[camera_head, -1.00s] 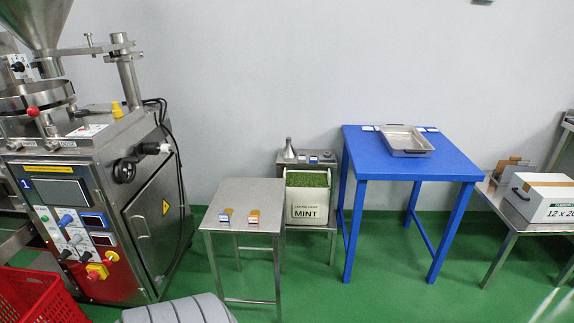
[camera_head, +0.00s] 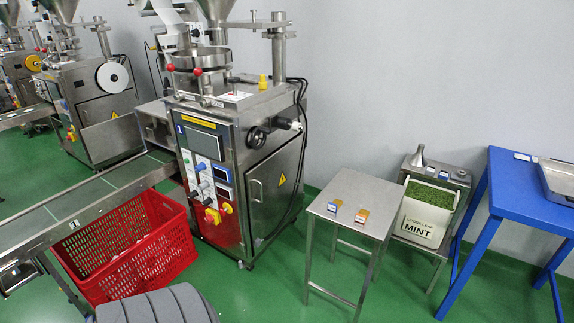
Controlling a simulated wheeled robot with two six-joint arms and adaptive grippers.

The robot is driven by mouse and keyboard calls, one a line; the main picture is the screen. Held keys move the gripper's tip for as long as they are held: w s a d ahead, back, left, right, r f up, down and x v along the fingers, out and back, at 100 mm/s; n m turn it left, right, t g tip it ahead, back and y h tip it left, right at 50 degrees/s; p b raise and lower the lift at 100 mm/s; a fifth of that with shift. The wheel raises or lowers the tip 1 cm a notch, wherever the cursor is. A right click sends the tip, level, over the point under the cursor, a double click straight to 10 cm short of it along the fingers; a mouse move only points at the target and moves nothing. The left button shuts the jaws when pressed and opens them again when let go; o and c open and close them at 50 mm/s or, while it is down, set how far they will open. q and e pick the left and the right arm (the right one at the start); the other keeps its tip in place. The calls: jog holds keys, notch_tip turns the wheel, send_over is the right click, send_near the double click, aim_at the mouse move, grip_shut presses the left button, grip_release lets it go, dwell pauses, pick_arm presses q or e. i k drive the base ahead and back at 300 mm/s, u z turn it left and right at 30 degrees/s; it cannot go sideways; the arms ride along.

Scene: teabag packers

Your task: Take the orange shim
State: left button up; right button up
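Neither of my grippers is in view, and nothing touches the pieces.
A steel packing machine (camera_head: 216,210) stands left of the table, with a red crate (camera_head: 125,255) and a conveyor (camera_head: 80,208) beyond. A white mint tub (camera_head: 423,226) and a blue table (camera_head: 530,200) stand right. Green floor is open in front.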

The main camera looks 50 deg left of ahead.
aim_at(361, 217)
jog(key=u, duration=0.85)
jog(key=i, duration=0.4)
